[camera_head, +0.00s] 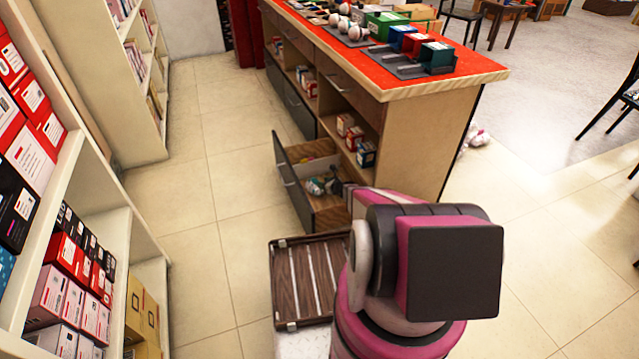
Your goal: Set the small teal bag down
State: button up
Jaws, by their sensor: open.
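The small teal bag cannot be told apart for sure. Several small packed items (318,186), some bluish-green and whitish, lie in the open drawer (290,192) low in the counter. My gripper (347,189) shows only as a small dark part at the drawer's right side, beside these items. It is open, and no bag can be seen between its fingers. My pink and black arm hides most of it and the drawer's right end.
The wooden counter (421,150) has a red top with trays and boxes (437,56). Small boxes (366,153) stand in its open shelf. A slatted wooden tray (306,281) is in front of the drawer. Stocked shelves (120,232) line the left. The tiled floor between is clear.

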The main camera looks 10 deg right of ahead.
jog(key=s+a+r+n+g+y, duration=0.1)
jog(key=s+a+r+n+g, duration=0.25)
jog(key=s+r+n, duration=0.6)
jog(key=s+a+r+n+g, duration=0.3)
jog(key=s+a+r+n, duration=0.25)
jog(key=r, duration=0.65)
jog(key=s+d+r+n+g+h, duration=0.2)
jog(key=s+r+n+h, duration=0.2)
jog(key=s+r+n, duration=0.3)
jog(key=s+d+r+n+g+h, duration=0.2)
jog(key=s+d+r+n+h, duration=0.1)
jog(key=s+r+n, duration=0.4)
jog(key=s+r+h, duration=0.1)
jog(key=s+r, duration=0.2)
jog(key=s, duration=0.3)
jog(key=shift+r+g, duration=0.3)
jog(key=shift+g, duration=0.05)
